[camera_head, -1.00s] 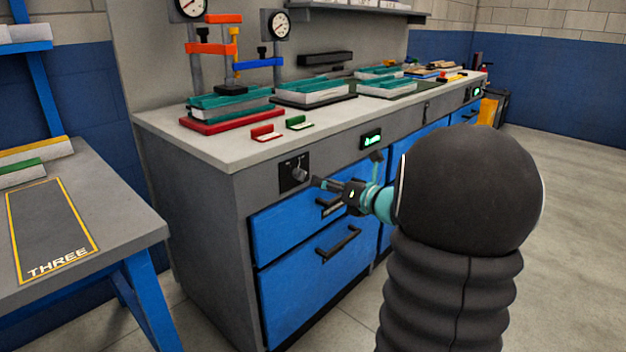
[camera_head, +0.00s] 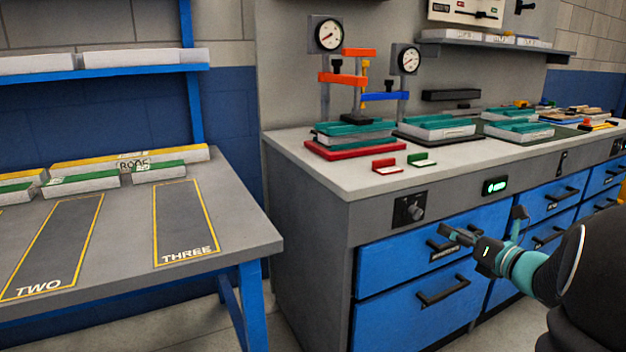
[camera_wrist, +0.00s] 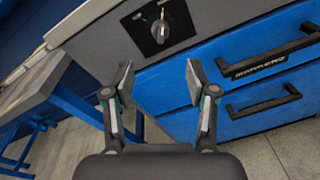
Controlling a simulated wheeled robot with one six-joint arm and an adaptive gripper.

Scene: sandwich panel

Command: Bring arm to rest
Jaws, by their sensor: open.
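My gripper (camera_head: 482,228) is open and empty in the head view, in front of the bench's blue drawers. In the wrist view my gripper (camera_wrist: 158,82) shows both fingers spread apart with nothing between them. A black rotary knob (camera_wrist: 160,30) on the grey bench front is beyond the fingertips, apart from them. The same knob (camera_head: 411,209) is left of my gripper in the head view. My arm reaches in from the lower right, bent, and its dark upper part is cut off by the picture edge.
The bench (camera_head: 330,170) carries a red clamp press (camera_head: 352,145), panels with teal tops (camera_head: 437,127) and small red (camera_head: 386,165) and green (camera_head: 421,159) pieces. A grey table (camera_head: 130,240) with marked lanes TWO and THREE stands left. Floor shows between table and bench.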

